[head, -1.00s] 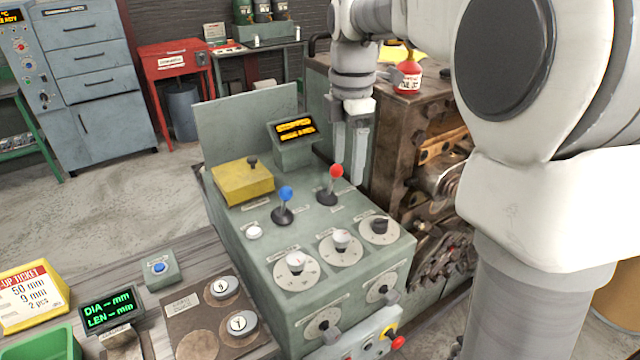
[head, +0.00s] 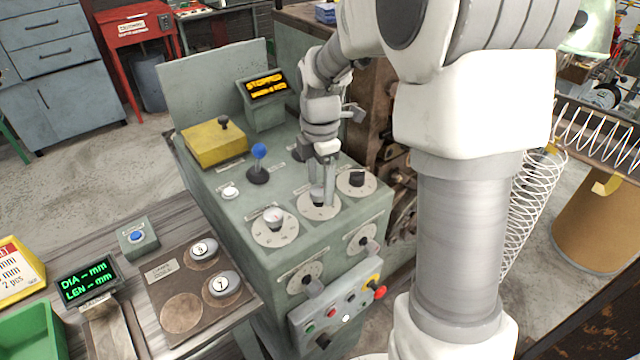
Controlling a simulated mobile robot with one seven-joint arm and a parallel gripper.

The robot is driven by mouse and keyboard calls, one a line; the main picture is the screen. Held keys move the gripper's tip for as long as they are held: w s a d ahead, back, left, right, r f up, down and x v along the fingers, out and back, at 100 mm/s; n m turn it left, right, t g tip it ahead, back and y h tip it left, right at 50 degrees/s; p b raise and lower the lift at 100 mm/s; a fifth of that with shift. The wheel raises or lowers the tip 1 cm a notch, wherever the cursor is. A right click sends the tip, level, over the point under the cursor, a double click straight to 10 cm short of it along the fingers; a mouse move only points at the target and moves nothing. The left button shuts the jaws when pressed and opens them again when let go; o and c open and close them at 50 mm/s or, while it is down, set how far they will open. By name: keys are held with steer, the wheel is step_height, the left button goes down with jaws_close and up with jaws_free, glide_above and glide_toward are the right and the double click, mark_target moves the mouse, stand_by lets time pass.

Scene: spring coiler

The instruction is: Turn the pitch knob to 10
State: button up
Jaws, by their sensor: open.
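The coiler's green control console (head: 235,215) stands in the middle of the head view. Its top carries a row of three round dials with knobs: a left dial with a white knob (head: 273,219), a middle dial with a white knob (head: 317,196), and a right dial with a dark knob (head: 356,180). The labels and numbers are too small to read, so I cannot tell which one is pitch. My gripper (head: 323,195) points down at the middle dial, its open fingers around or just above that knob. Whether they touch it I cannot tell. The red-knobbed lever is hidden behind my gripper.
A blue-knobbed lever (head: 259,165), a white button (head: 230,193) and a yellow box (head: 214,145) sit left of my gripper. A lit display (head: 266,90) stands behind. More knobs (head: 311,284) are on the front face, above a button panel (head: 340,315).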

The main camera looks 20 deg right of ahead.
steer(key=shift+f, duration=0.3)
jaws_close()
